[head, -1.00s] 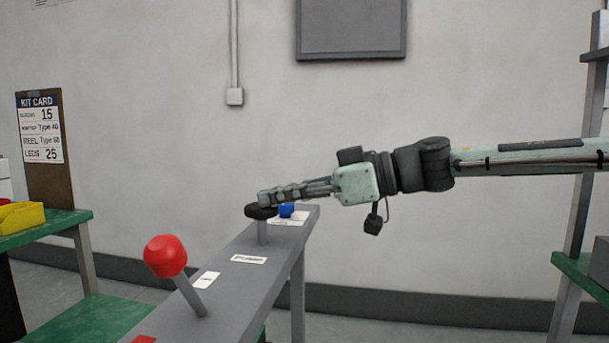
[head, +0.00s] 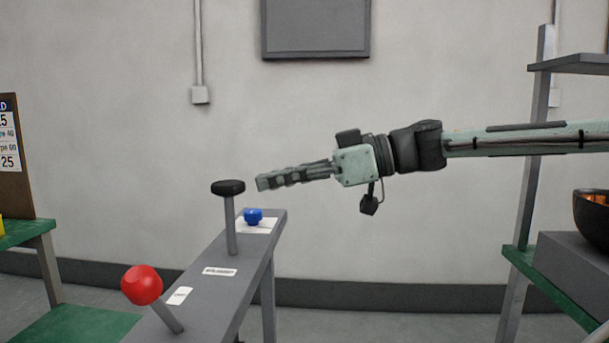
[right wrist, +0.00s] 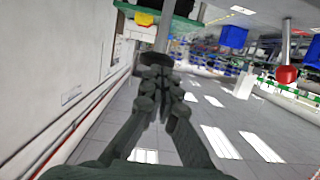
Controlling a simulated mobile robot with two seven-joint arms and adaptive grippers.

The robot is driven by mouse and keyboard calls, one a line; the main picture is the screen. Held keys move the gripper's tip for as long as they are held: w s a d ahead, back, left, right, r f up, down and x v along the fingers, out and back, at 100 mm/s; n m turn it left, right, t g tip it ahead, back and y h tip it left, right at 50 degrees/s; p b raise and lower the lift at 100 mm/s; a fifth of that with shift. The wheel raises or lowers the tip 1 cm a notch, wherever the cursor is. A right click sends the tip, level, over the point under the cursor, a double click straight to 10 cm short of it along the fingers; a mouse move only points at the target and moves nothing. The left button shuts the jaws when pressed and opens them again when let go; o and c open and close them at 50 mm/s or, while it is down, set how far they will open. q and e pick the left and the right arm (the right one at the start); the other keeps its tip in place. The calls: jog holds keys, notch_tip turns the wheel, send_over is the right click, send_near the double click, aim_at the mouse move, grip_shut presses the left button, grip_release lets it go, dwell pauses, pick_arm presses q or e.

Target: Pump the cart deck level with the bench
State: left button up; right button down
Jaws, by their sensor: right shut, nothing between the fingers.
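A black-topped plunger (head: 229,188) stands tall on a grey narrow stand (head: 213,290). My right gripper (head: 262,183) is shut and empty, just right of the plunger's cap with a small gap. The dark cap also shows beyond the fingertips in the right wrist view (right wrist: 155,63). A red ball-topped lever (head: 142,285) leans at the near end of the stand, and a blue knob (head: 253,215) sits at the far end. A low green deck (head: 80,325) at the lower left lies below a higher green bench top (head: 25,235). My left gripper is out of view.
A kit card board (head: 12,160) stands on the bench at left. At right are a shelf frame (head: 530,170) and a dark bowl (head: 592,212) on a grey box. The wall behind is mostly clear, with a grey panel (head: 315,28).

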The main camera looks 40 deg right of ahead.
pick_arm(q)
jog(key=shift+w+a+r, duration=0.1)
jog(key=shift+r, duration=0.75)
pick_arm(e)
jog(key=v, duration=0.5)
jog(key=shift+a+r, duration=0.1)
jog(key=shift+w, duration=0.1)
